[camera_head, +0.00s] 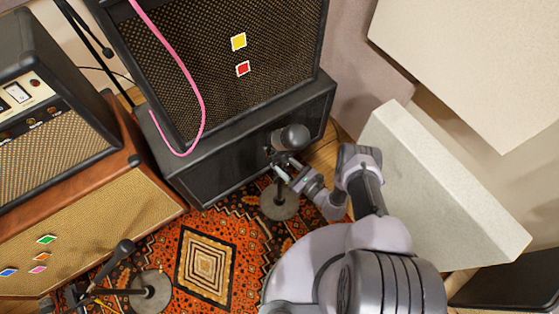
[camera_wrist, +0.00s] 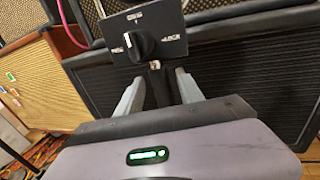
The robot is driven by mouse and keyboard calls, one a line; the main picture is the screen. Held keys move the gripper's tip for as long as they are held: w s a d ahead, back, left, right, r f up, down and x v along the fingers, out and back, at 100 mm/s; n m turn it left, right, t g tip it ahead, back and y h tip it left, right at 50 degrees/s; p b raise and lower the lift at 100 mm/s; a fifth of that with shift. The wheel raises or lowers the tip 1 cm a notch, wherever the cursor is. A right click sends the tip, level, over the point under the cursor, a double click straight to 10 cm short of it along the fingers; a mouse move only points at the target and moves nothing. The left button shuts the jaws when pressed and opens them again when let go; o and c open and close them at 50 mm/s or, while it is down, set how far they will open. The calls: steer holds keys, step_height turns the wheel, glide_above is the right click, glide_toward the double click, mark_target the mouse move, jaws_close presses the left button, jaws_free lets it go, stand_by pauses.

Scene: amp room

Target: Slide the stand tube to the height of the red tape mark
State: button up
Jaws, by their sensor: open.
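In the wrist view my gripper (camera_wrist: 158,88) is open, one finger on each side of the dark stand tube (camera_wrist: 157,82). I cannot tell whether either finger touches it. Just beyond is a black plate (camera_wrist: 172,45) with a round knob (camera_wrist: 140,42) and a LOCK label at right. I cannot make out the red tape mark on the tube.
A dark amp stack (camera_head: 235,145) stands close behind the stand, with a pink cable (camera_head: 190,75) hanging over it. A pale panel (camera_head: 435,185) leans at right. A second microphone stand (camera_head: 150,290) and a tan amp (camera_head: 85,230) are at left. Patterned rug (camera_head: 225,225) lies between.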

steer(key=shift+w+a, duration=0.5)
steer(key=shift+c, duration=0.2)
jaws_close()
stand_by(1.0)
